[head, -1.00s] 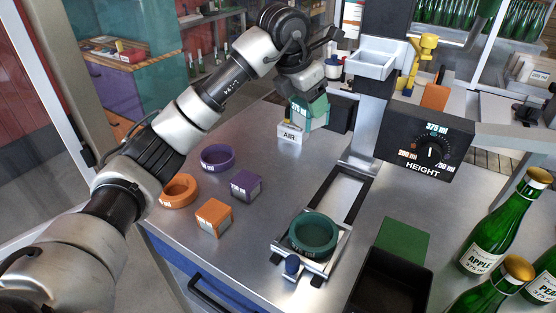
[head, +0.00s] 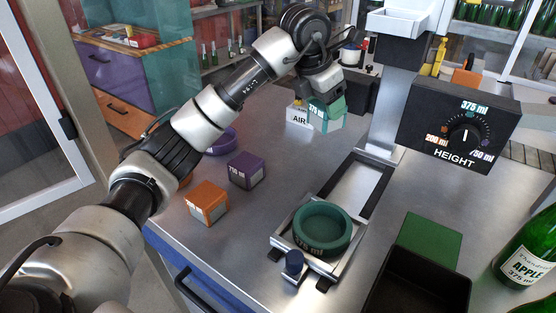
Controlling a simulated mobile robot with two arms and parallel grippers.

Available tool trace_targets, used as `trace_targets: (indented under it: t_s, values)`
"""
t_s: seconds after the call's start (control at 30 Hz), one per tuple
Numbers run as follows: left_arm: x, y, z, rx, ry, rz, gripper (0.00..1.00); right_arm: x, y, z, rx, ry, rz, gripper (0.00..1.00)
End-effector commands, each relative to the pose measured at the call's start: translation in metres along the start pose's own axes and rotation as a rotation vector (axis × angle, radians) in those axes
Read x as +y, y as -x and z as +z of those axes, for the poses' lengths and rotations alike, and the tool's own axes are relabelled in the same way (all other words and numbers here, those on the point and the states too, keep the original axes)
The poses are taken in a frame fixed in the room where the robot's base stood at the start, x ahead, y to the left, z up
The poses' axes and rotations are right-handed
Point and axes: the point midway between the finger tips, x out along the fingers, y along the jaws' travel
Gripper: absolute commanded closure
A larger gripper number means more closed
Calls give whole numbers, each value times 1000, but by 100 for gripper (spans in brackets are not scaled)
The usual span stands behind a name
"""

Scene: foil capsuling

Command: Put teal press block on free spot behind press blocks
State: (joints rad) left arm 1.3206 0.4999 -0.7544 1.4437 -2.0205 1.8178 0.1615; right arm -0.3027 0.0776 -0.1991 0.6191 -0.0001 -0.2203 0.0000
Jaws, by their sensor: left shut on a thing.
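The teal press block (head: 328,116), with a 375 ml label, is in my left gripper (head: 323,97) at the back of the metal table. The gripper is shut on it from above, and its fingers are partly hidden. I cannot tell whether the block touches the table. The purple press block (head: 246,171) and the orange press block (head: 208,203) stand on the table nearer to me, to the left. My right gripper is not in view.
A white AIR box (head: 298,116) stands just left of the teal block. A teal ring (head: 323,228) sits in the press slide. Purple (head: 223,141) and orange rings are partly behind my left arm. The HEIGHT dial box (head: 459,124) is at right.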

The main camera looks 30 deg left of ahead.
Motion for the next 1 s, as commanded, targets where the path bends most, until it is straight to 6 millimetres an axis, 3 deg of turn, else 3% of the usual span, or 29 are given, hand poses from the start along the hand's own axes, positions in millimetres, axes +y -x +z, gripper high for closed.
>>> trace_targets:
  t_s: [0.17,0.6,0.77,1.0]
  values:
    - [14,-9,-12,2,4,0,62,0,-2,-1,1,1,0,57]
    - [91,-41,-76,1,3,-1,62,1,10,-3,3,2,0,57]
    - [100,-46,-84,1,0,0,62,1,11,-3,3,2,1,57]
    - [100,-75,-96,1,0,-2,62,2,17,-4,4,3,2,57]
